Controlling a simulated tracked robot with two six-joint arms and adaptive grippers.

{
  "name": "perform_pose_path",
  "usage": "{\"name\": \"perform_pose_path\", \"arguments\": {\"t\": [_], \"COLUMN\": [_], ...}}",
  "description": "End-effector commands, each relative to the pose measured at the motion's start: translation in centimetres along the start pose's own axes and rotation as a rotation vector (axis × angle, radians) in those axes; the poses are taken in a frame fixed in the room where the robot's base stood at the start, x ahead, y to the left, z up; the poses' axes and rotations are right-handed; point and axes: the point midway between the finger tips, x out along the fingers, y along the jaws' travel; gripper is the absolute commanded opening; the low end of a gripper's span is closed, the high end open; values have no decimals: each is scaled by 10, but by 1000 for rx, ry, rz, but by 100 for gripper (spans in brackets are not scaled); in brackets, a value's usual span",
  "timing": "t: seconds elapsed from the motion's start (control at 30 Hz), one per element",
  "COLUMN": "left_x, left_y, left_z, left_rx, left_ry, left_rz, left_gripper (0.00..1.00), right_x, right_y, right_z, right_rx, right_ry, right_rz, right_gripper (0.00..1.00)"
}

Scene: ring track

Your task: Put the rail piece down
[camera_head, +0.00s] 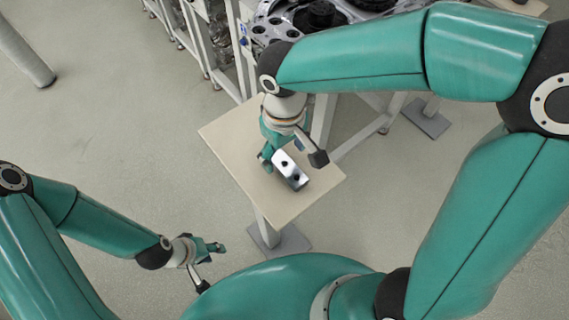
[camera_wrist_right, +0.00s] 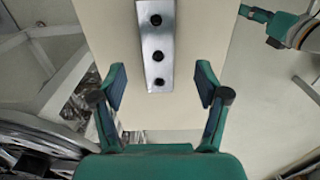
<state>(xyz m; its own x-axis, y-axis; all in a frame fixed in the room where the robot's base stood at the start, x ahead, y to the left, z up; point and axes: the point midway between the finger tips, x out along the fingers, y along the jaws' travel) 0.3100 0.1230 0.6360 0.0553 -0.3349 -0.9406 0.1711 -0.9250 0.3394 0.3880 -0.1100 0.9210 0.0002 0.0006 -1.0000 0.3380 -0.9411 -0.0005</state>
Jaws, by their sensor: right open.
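The rail piece (camera_head: 291,169) is a shiny metal bar with dark holes. It appears to lie on the small beige table (camera_head: 231,130), under my right gripper (camera_head: 272,156). In the right wrist view the rail piece (camera_wrist_right: 157,45) runs up from between the fingertips, with its near end between them. My right gripper (camera_wrist_right: 161,87) is open, with a gap on each side of the bar. My left gripper (camera_head: 214,247) is low and away from the table, with nothing visible in it; its finger opening is too small to judge.
A machine frame with a ring track (camera_head: 277,30) stands behind the table. White frame legs (camera_head: 325,120) stand close behind its right side. A grey post (camera_head: 24,55) is at the far left. Open floor lies left of the table.

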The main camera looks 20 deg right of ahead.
Motion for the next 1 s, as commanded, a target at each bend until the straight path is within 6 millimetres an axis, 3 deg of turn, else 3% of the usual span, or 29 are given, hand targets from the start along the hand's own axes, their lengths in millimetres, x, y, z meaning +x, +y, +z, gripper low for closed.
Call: {"name": "perform_pose_path", "arguments": {"t": [0.3, 0.57, 1.0], "left_x": [-2, -2, -2], "left_y": [1, 1, 1], "left_z": [0, 0, 0], "left_rx": [0, 0, 0], "left_ry": [0, 0, 0], "left_rz": [0, 0, 0], "left_gripper": [40, 40, 40], "right_x": [41, 44, 44], "right_y": [2, 2, 2], "right_z": [-1, -2, -2], "right_rx": [-1, -2, -2], "right_ry": [-3, -1, 0], "right_rz": [0, 0, 0], "right_gripper": [74, 74, 4]}}
